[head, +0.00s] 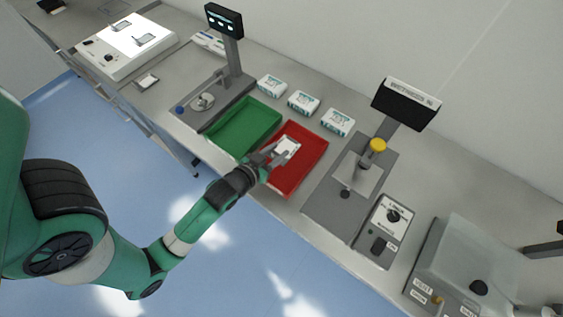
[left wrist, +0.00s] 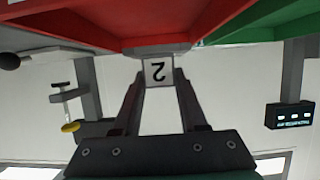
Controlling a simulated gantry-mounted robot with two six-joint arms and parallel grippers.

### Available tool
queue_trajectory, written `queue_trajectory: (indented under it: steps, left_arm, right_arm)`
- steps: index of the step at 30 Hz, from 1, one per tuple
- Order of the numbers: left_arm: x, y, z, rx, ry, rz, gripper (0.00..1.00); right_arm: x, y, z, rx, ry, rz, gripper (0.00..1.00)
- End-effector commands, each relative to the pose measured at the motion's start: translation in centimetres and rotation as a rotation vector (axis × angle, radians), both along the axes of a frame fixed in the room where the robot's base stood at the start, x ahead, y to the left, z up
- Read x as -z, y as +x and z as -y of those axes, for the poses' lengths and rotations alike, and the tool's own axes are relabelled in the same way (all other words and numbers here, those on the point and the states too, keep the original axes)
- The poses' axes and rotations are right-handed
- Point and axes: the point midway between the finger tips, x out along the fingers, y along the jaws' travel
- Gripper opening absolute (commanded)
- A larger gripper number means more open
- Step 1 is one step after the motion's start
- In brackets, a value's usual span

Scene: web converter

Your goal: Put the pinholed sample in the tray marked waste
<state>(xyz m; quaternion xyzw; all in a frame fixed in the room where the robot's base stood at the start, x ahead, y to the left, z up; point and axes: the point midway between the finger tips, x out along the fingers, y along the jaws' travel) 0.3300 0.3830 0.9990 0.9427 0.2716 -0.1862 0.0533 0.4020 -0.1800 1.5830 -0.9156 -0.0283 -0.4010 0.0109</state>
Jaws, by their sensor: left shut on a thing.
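My left gripper (head: 279,157) reaches over the red tray (head: 309,160) and is shut on a small pale sample (head: 288,146). I cannot tell whether the sample touches the tray floor. No waste mark is readable on the red tray or the green tray (head: 243,125) beside it. Pinholes are too small to see. Other samples lie on the lit box (head: 121,43) at the far left. My right gripper is not in view.
Three white boxes (head: 304,102) stand behind the trays. A stand with a dark display (head: 225,20) is left of them. A loose sample (head: 147,81) lies before the lit box.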

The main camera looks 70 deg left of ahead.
Motion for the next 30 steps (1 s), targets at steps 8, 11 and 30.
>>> queue_trajectory:
  steps: [8, 11, 30]
  left_arm:
    - [1.5, 1.0, 0.5, -0.002, -0.001, -0.001, 0.00]
    - [2.9, 1.4, 0.7, -0.002, -0.002, -0.002, 0.00]
    - [5.1, 1.3, 0.7, -0.004, -0.002, -0.001, 0.72]
  right_arm:
    - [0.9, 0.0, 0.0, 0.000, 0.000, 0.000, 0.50]
    - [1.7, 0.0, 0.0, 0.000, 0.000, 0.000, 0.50]
    - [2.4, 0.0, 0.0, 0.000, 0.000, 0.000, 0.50]
